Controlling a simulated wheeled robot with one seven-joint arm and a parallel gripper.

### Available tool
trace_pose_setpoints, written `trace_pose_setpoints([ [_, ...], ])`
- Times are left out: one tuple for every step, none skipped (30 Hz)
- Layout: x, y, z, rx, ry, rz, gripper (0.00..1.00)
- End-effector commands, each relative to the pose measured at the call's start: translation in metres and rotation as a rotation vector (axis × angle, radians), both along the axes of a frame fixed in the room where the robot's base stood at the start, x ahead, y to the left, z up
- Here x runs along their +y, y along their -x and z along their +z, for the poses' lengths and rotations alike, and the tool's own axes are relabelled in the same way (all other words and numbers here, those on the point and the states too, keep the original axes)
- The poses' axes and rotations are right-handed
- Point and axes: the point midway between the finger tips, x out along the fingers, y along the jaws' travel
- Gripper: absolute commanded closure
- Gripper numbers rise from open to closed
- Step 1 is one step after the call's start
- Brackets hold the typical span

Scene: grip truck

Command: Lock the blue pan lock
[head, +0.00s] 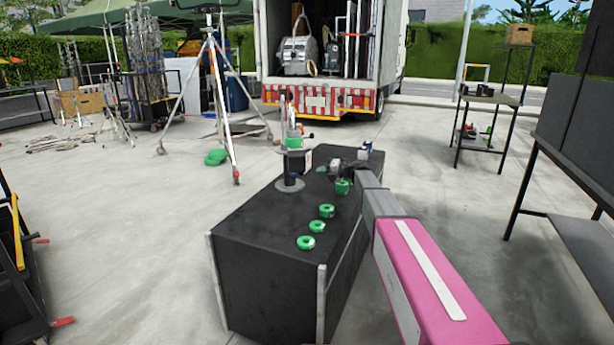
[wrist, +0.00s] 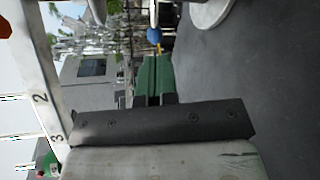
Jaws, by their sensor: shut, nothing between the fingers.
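The blue pan lock (wrist: 154,35) shows as a small round blue knob in the wrist view, just beyond my fingertips. My gripper (wrist: 154,58) has green fingers pressed together and empty, pointing toward the knob with a small gap that I cannot measure. In the head view my gripper (head: 322,169) is over the black case, right of a short dark upright mount (head: 291,179) on a round grey base plate (head: 289,186). The knob is too small to make out clearly there. The plate's pale edge (wrist: 208,14) also shows in the wrist view.
Several green tape rolls (head: 326,211) lie on the black case (head: 255,215) below my arm. A tripod (head: 230,120) stands behind it to the left. An open truck (head: 330,60) is at the back, and shelving (head: 490,98) at the right. Concrete floor surrounds the case.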

Motion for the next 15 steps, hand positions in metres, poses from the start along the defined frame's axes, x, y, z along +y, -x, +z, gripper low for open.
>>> trace_pose_setpoints([
  [-0.003, 0.005, -0.004, -0.069, 0.024, 0.019, 1.0],
  [-0.004, 0.007, -0.006, -0.117, 0.042, 0.032, 1.0],
  [-0.007, 0.011, -0.009, -0.184, 0.065, 0.048, 1.0],
  [-0.008, 0.013, -0.011, -0.236, 0.083, 0.061, 1.0],
  [-0.01, 0.015, -0.012, -0.288, 0.1, 0.074, 1.0],
  [-0.012, 0.019, -0.015, -0.358, 0.123, 0.091, 1.0],
  [-0.013, 0.021, -0.017, -0.411, 0.14, 0.105, 1.0],
  [-0.014, 0.023, -0.019, -0.465, 0.157, 0.119, 1.0],
  [-0.016, 0.027, -0.022, -0.536, 0.181, 0.136, 1.0],
  [-0.018, 0.029, -0.024, -0.588, 0.196, 0.148, 1.0],
  [-0.019, 0.031, -0.026, -0.636, 0.212, 0.16, 1.0],
  [-0.02, 0.034, -0.028, -0.699, 0.232, 0.174, 1.0],
  [-0.021, 0.036, -0.03, -0.742, 0.245, 0.183, 1.0],
  [-0.023, 0.038, -0.031, -0.782, 0.258, 0.193, 1.0],
  [-0.024, 0.04, -0.033, -0.83, 0.272, 0.203, 1.0],
])
